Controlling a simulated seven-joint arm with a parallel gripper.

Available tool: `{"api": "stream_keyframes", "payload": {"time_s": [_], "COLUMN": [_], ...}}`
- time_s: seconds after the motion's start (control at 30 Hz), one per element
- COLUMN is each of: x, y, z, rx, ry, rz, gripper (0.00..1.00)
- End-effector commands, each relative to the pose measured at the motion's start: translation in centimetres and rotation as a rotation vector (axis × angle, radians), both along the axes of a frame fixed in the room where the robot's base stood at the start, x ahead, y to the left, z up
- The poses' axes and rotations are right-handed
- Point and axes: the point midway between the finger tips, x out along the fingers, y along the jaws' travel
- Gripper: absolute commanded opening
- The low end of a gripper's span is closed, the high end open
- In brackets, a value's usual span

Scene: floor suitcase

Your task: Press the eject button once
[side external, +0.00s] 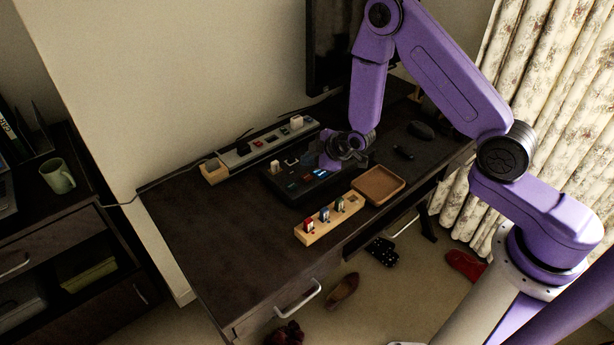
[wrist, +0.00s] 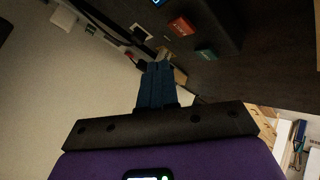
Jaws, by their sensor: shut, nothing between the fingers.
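A dark box (side external: 283,192) with small coloured buttons lies on the desk. In the wrist view its face shows a red button (wrist: 182,26), a teal button (wrist: 205,54) and a blue part at the top edge. Their labels are too small to read, so I cannot tell which is eject. My gripper (side external: 328,163) is over the back right part of the box. In the wrist view its fingers (wrist: 158,67) are shut together and empty, with their tips left of the teal button. I see no contact with a button; the hand hides part of the box.
A power strip (side external: 262,143) runs along the wall behind the box. In front are a wooden block (side external: 330,222) holding several small coloured pieces and a brown tray (side external: 378,185). A dark mouse (side external: 421,130) lies to the right. The desk's left side (side external: 210,235) is clear.

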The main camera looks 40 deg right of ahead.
Motion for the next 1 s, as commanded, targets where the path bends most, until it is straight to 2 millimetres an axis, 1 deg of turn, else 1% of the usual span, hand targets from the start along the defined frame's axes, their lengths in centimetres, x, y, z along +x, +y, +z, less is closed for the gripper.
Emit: {"api": "stream_keyframes", "payload": {"time_s": [0.1,0.3,1.0], "x": [0.0,0.0,-0.1], "y": [0.0,0.0,0.1], "z": [1.1,2.4,2.6], "rx": [0.000,0.001,0.002], "ry": [-0.001,-0.001,0.004], "rz": [0.000,0.001,0.003], "gripper": [0.00,0.00,0.00]}}
